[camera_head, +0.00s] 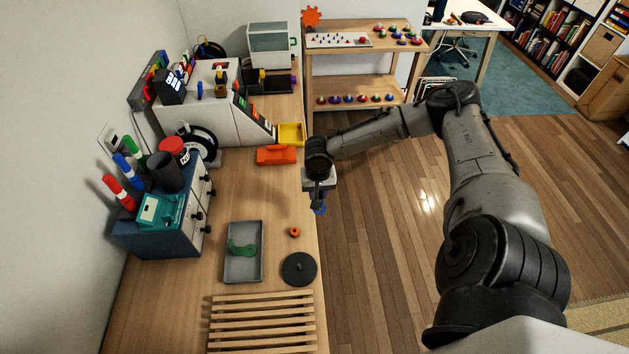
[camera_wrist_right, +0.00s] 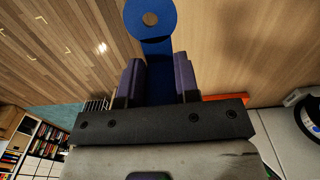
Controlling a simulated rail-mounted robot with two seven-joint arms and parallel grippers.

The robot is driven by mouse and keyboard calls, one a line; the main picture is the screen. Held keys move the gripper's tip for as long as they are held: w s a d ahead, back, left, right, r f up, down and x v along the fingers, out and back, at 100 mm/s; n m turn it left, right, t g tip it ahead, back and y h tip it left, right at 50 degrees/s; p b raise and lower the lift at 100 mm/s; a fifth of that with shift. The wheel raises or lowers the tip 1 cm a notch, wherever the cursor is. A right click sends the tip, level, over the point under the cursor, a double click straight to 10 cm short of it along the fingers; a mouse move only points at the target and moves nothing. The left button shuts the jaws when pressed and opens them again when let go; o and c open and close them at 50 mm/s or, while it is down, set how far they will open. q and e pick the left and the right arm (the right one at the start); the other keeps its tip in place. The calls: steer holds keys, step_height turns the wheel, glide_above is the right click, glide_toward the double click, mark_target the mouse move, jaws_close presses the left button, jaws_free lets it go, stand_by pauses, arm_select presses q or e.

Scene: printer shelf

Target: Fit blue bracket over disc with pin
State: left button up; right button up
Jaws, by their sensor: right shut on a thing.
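The blue bracket (camera_wrist_right: 152,37) has a flat round end with a hole, which points away from my right gripper in the right wrist view. My right gripper (camera_wrist_right: 158,68) is shut on its straight part, between two purple fingers. In the head view, the bracket (camera_head: 321,210) shows only as a small blue piece below the right gripper (camera_head: 319,195), by the bench's right edge. The dark disc (camera_head: 291,274) with a short pin at its middle lies flat on the bench, nearer the camera and apart from the bracket. My left gripper is not in view.
A grey tray (camera_head: 232,275) with a green part (camera_head: 242,248) lies left of the disc. A small orange ring (camera_head: 294,232) lies beyond it, and a slatted wooden rack (camera_head: 262,321) is nearer. An orange block (camera_head: 276,155) and yellow bin (camera_head: 291,134) stand farther back.

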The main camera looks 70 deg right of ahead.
steer(key=a+n+p, duration=0.1)
steer(key=a, duration=0.5)
steer(key=w+a+f+n+p, duration=0.1)
steer(key=a, duration=0.6)
steer(key=a+f+n+p, duration=0.1)
steer(key=a+n, duration=0.1)
steer(key=a, duration=0.5)
steer(key=shift+w, duration=0.4)
steer(key=d+n, duration=0.2)
steer(key=shift+s+d+r, duration=0.1)
steer(key=shift+d+r, duration=0.2)
steer(key=shift+d, duration=0.05)
